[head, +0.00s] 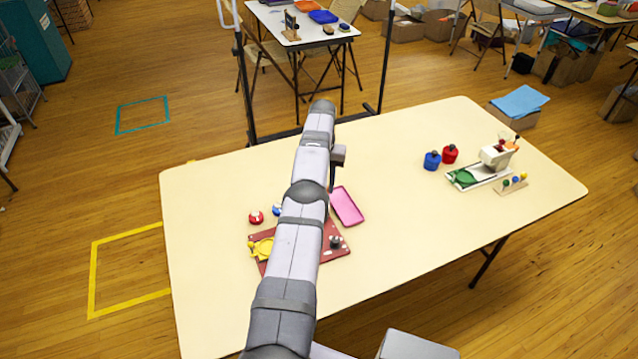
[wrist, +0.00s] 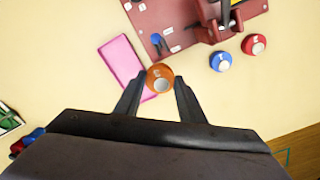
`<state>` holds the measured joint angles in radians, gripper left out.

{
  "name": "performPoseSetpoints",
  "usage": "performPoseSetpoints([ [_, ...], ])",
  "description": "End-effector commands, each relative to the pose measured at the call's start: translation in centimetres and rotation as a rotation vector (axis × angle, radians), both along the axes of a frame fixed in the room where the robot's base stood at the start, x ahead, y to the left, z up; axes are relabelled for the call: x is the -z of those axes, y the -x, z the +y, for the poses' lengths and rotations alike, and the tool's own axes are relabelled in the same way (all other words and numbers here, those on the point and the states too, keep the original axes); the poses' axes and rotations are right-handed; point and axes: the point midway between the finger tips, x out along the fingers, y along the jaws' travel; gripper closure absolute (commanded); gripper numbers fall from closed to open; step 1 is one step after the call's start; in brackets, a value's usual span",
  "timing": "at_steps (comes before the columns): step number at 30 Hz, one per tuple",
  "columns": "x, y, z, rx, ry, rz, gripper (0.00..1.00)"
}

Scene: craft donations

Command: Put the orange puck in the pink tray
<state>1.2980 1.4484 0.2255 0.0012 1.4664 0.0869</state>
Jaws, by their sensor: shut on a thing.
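The orange puck (wrist: 160,72) is between the two dark fingers of my gripper (wrist: 159,82), which is shut on it. The pink tray (wrist: 117,52) lies just left of the puck in the wrist view, and the puck overlaps its right edge in the picture. How high the puck is above the table is hard to tell. In the head view the pink tray (head: 346,206) lies flat and empty on the cream table, just right of my arm. My arm hides the puck there.
A dark red board (head: 334,250) with a yellow piece (head: 262,248) lies near the tray. A red knobbed piece (wrist: 254,44) and a blue one (wrist: 220,61) stand beside the board. Blue (head: 432,160) and red jars (head: 450,154) stand farther right. The table's middle is clear.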

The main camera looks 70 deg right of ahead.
Motion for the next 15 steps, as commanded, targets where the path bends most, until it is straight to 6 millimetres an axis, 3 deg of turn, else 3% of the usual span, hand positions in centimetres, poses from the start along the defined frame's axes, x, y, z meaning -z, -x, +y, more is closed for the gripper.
performPoseSetpoints([
  [15,0.2,1.2,-0.2,-0.009,0.002,0.0,0.78],
])
